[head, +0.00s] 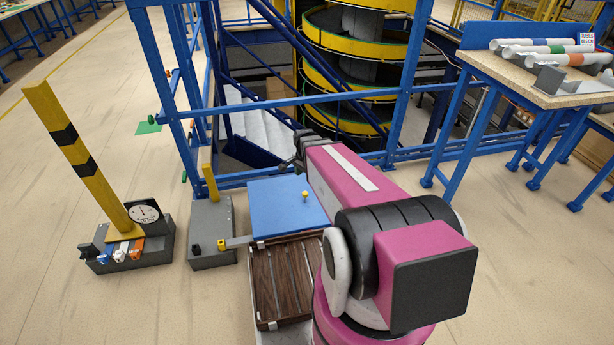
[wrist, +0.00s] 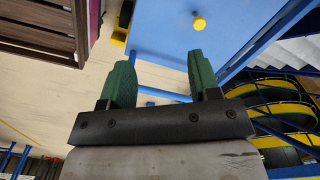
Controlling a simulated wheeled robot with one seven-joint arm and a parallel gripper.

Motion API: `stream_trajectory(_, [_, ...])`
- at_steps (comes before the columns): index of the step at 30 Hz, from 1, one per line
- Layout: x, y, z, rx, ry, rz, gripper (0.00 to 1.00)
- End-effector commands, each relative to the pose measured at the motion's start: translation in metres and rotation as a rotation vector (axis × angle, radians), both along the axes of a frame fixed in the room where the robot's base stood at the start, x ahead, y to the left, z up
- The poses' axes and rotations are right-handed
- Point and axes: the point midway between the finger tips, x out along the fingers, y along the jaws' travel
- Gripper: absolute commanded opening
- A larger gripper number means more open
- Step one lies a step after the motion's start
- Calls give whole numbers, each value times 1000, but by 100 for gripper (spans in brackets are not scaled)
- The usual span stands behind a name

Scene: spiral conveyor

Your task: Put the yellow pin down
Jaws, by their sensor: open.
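The yellow pin (head: 305,195) stands on the blue board (head: 277,213), near its right side. In the wrist view the pin (wrist: 199,23) shows its round yellow head against the blue surface, beyond the right fingertip. My gripper (wrist: 158,72) has two green fingers spread apart with nothing between them. In the head view it is partly hidden by my pink arm, and its dark end shows behind the board. The pin is apart from the fingers. Whether the pin sits in a hole cannot be told.
A brown slatted crate (head: 283,282) is in front of the board. A grey block with a yellow post (head: 211,235) stands to the left, next to a gauge base (head: 125,247) with a tall striped post. Blue frame bars (head: 290,104) and the spiral conveyor (head: 345,65) stand behind.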

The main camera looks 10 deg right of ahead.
Motion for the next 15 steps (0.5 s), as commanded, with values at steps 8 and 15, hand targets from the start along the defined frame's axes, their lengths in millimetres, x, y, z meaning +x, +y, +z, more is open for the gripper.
stream_trajectory(8, [-66, 9, 56, -3, -3, 620, 56])
stream_trajectory(15, [-94, 13, 79, -5, -3, 955, 56])
